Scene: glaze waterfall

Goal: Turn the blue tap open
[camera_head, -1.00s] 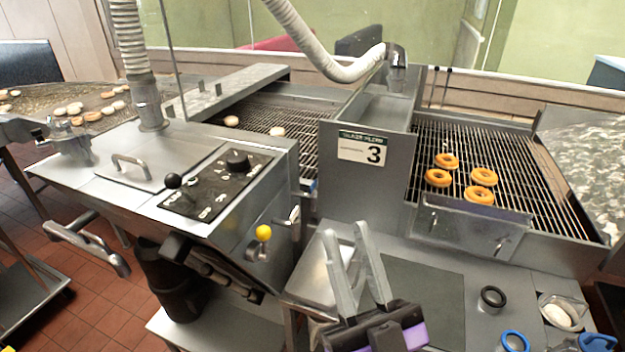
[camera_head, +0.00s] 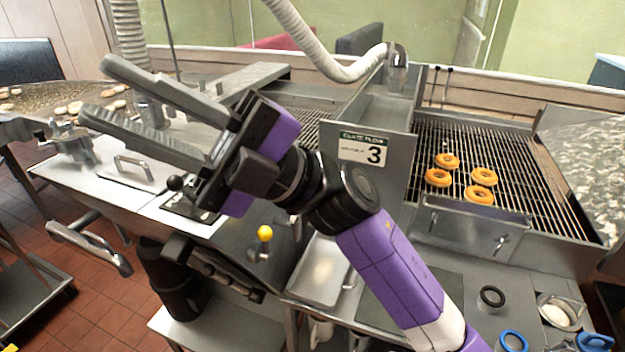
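My gripper (camera_head: 98,90) reaches across the upper left, its two grey fingers spread apart with nothing between them. It points left, in front of the steel housing with the knob panel. A blue fitting (camera_head: 596,341) shows at the bottom right corner, partly cut off by the frame edge. A blue ring (camera_head: 512,341) lies left of it, also close to the bottom edge. Which of these blue parts is the tap, I cannot tell. My gripper is far from both.
A yellow-knobbed lever (camera_head: 265,233) stands on the housing's front, below my arm. Ring doughnuts (camera_head: 447,160) rest on the right wire conveyor. A black ring (camera_head: 492,296) and a bowl (camera_head: 562,312) sit on the front counter. A steel tray (camera_head: 320,270) lies below my arm.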

